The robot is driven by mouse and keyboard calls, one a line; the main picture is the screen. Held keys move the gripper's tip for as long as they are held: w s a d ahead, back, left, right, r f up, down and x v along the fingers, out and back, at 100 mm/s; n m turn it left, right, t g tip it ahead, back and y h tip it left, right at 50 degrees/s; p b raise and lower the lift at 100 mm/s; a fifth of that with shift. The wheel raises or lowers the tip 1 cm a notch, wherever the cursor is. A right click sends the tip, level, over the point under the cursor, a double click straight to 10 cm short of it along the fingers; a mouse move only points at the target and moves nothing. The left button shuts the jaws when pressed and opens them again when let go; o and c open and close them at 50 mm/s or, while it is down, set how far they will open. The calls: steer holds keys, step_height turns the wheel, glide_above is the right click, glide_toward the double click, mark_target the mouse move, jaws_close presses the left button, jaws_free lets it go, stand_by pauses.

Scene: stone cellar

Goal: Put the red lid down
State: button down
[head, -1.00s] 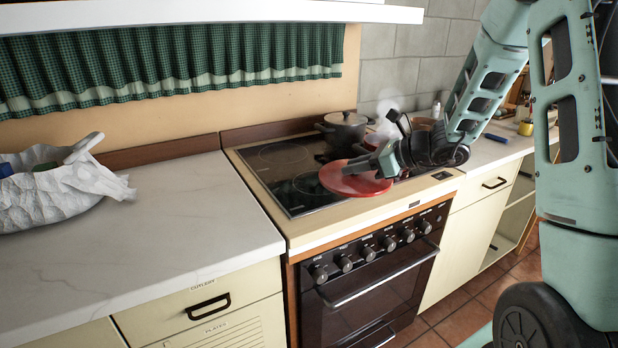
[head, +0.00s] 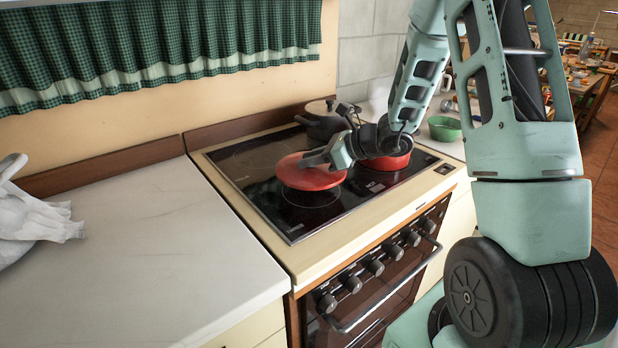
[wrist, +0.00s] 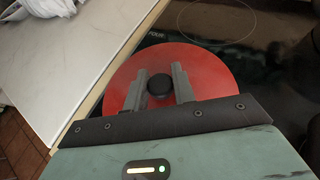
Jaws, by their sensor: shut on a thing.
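The red lid (head: 294,173) is a round disc with a dark knob (wrist: 160,86). It is level over the front left part of the black cooktop (head: 243,172); I cannot tell whether it touches the glass. My gripper (head: 310,160) is above the lid and shut on its knob, with one finger on each side of it in the wrist view. A red pot (head: 392,163) stands on the cooktop to the right, partly hidden behind my arm.
A dark lidded pot (head: 325,122) stands at the back of the cooktop. The white counter (head: 130,255) on the left is mostly clear, with a crumpled white bag (head: 30,222) at its far left. A green bowl (head: 444,128) is on the right counter.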

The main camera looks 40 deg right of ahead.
steer(key=shift+f, duration=2.5)
steer(key=shift+f, duration=0.1)
steer(key=shift+f, duration=0.15)
steer(key=c, duration=1.2)
jaws_free()
steer(key=shift+o, duration=0.2)
steer(key=shift+r, duration=0.2)
